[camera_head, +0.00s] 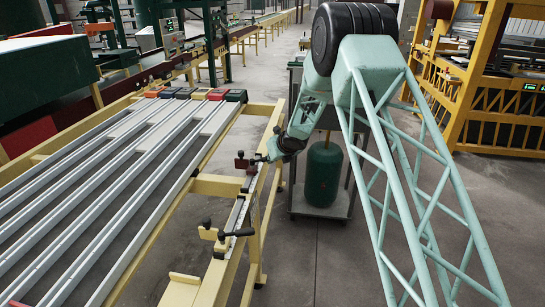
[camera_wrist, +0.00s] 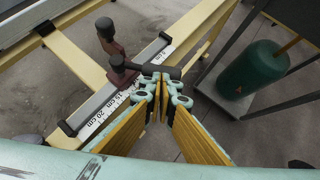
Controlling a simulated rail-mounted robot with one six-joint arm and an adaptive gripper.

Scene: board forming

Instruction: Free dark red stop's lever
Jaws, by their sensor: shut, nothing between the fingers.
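The dark red stop (camera_head: 241,160) sits on the ruled rail at the side of the yellow frame. In the wrist view the stop (camera_wrist: 121,77) has dark knobs, and its black lever (camera_wrist: 140,67) points right, toward my fingertips. My gripper (camera_wrist: 160,80) is shut and empty, its tips right beside the lever's outer end; I cannot tell whether they touch it. In the head view my gripper is small and dark beside the stop, its fingers hard to make out.
A second stop with a black lever (camera_head: 238,233) sits nearer on the same rail (camera_head: 236,215). Long grey bars (camera_head: 120,185) fill the yellow frame to the left. A green tank (camera_head: 323,172) stands on a cart to the right. Open floor lies in front of the cart.

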